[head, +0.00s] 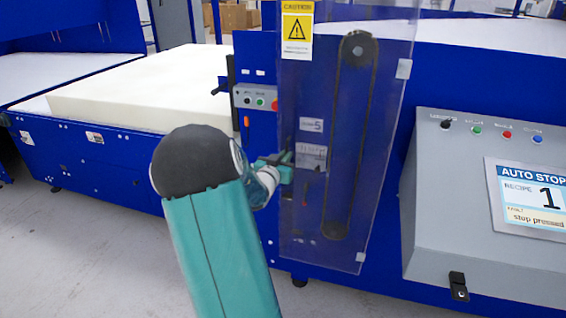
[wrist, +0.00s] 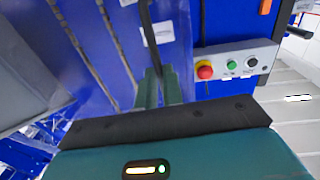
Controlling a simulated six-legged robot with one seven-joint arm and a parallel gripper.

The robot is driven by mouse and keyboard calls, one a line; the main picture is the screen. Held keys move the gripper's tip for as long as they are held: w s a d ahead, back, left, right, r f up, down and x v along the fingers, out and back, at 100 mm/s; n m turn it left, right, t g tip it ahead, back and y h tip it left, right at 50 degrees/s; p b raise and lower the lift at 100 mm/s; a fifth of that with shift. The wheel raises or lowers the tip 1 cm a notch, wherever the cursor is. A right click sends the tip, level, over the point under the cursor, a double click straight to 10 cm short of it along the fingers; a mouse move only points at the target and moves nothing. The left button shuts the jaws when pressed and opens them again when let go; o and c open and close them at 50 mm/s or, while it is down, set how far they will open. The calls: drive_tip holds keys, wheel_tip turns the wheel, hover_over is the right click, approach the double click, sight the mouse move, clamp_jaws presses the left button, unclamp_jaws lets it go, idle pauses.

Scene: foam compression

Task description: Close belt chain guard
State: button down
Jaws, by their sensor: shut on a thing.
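The belt chain guard (head: 310,215) is a clear, bluish panel standing upright in front of the chain in the head view. Metal clips sit along its right edge. In the wrist view the guard (wrist: 105,75) fills the left side. My gripper (head: 282,168) is at the guard's left edge, about mid-height. In the wrist view its green fingers (wrist: 157,88) are closed around a narrow dark strip at the guard's edge. Whether this is a handle or the edge itself is unclear. The chain loop (head: 345,140) shows through the panel. Any gap behind the guard is hard to judge.
A button panel (head: 258,98) is just left of the guard, with a red stop button (wrist: 205,70). A grey console (head: 470,170) with an "AUTO STOP" screen (head: 528,195) stands at the right. A foam block (head: 140,85) lies on the conveyor. Grey floor is clear at lower left.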

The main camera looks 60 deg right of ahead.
drive_tip(key=shift+w+d+r, duration=0.1)
drive_tip(key=shift+w+d, duration=0.05)
drive_tip(key=shift+w, duration=0.1)
drive_tip(key=c, duration=1.5)
unclamp_jaws()
drive_tip(key=shift+w+d, duration=0.1)
drive_tip(key=shift+w, duration=0.05)
drive_tip(key=a, duration=0.4)
drive_tip(key=s+a, duration=0.1)
drive_tip(key=a, duration=0.9)
drive_tip(key=shift+s, duration=0.15)
